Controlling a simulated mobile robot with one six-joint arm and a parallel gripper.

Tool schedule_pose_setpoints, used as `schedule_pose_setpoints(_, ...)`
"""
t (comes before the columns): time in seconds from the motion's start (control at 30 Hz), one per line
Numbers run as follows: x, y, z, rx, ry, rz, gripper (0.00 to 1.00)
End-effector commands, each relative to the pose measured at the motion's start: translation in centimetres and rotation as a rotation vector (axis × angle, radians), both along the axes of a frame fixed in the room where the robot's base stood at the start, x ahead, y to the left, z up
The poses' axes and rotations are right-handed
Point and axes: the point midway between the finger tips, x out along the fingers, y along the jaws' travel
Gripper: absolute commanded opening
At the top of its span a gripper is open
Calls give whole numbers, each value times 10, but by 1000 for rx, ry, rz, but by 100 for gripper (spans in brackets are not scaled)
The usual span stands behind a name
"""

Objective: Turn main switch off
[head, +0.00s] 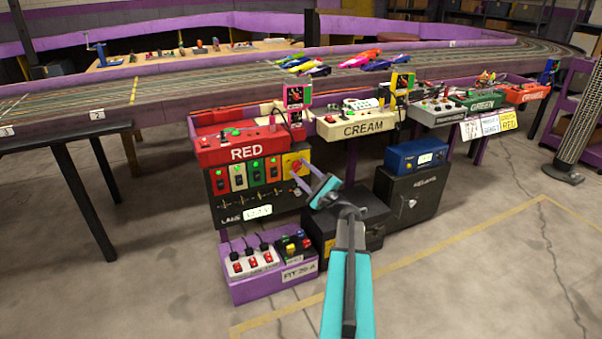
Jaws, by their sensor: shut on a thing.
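The main switch appears to be the yellow plate (287,160) with a red knob (296,167) at the right end of the black lane panel (228,212). The panel stands below the red RED station (220,154). My gripper (298,171) reaches up from the lower right to the yellow plate. Its two pale purple fingers lie either side of the red knob and are shut on it. The fingers hide part of the knob, and its turned position is too small to read.
A row of lit rocker switches (239,176) is left of the yellow plate. A black box (347,220) stands below my gripper, and a purple tray (270,287) with plugs sits lower left. The cream station (350,128) is above right. The floor in front is clear.

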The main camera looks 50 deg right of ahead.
Motion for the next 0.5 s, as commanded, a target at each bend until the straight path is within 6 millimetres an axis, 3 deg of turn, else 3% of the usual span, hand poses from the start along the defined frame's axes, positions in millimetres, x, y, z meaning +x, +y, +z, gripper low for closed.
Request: schedule_pose_setpoints(0.5, 2, -3, 2, -344, 140, -4, 17)
